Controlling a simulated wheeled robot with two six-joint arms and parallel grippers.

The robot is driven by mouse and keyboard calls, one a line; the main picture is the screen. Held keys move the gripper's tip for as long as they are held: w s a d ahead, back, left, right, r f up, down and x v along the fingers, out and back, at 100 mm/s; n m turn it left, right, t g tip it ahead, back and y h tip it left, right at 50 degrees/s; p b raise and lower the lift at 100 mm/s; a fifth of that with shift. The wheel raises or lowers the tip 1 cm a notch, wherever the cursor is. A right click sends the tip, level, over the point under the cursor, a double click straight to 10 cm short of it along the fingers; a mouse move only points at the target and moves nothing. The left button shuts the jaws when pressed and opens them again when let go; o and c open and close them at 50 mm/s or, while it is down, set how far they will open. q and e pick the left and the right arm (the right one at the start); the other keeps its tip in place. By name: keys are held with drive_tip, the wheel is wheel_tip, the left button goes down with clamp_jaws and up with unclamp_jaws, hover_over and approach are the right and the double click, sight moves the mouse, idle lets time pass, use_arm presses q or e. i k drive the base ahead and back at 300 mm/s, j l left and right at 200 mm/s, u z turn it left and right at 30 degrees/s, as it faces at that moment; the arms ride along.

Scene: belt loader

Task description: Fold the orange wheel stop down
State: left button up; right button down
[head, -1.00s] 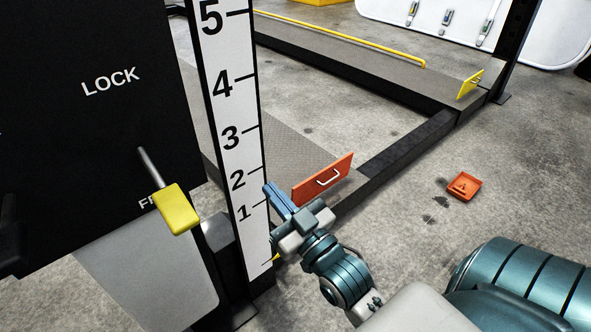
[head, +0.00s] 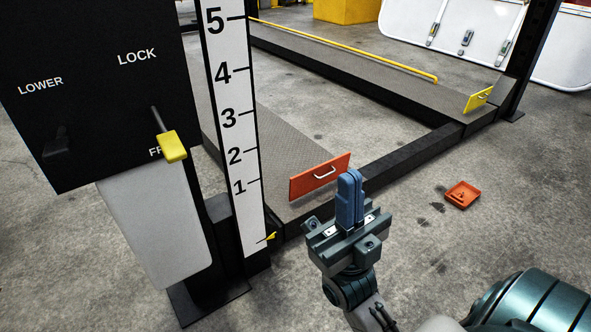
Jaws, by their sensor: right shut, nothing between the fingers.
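The orange wheel stop (head: 307,182) is a flat plate with a white handle (head: 325,172). It stands up, tilted, at the near end of the left grey runway (head: 268,140). My right gripper (head: 350,178) has blue fingers, shut together and empty, pointing up. In the picture the fingertips are just right of the plate's lower right corner; I cannot tell whether they touch it. My left gripper is not in view.
A black post with a numbered white scale (head: 230,115) stands left of the stop. A black control box (head: 90,90) has a yellow-handled lever (head: 172,147). A yellow stop (head: 478,99) stands on the far runway. An orange tray (head: 462,195) lies on the open floor at right.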

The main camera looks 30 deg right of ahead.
sight(300, 185)
drive_tip(key=l+u, duration=0.15)
drive_tip(key=u, duration=0.25)
drive_tip(key=l+u, duration=0.15)
drive_tip(key=u, duration=0.2)
drive_tip(key=l+u, duration=0.2)
drive_tip(key=u, duration=0.2)
drive_tip(key=l, duration=3.75)
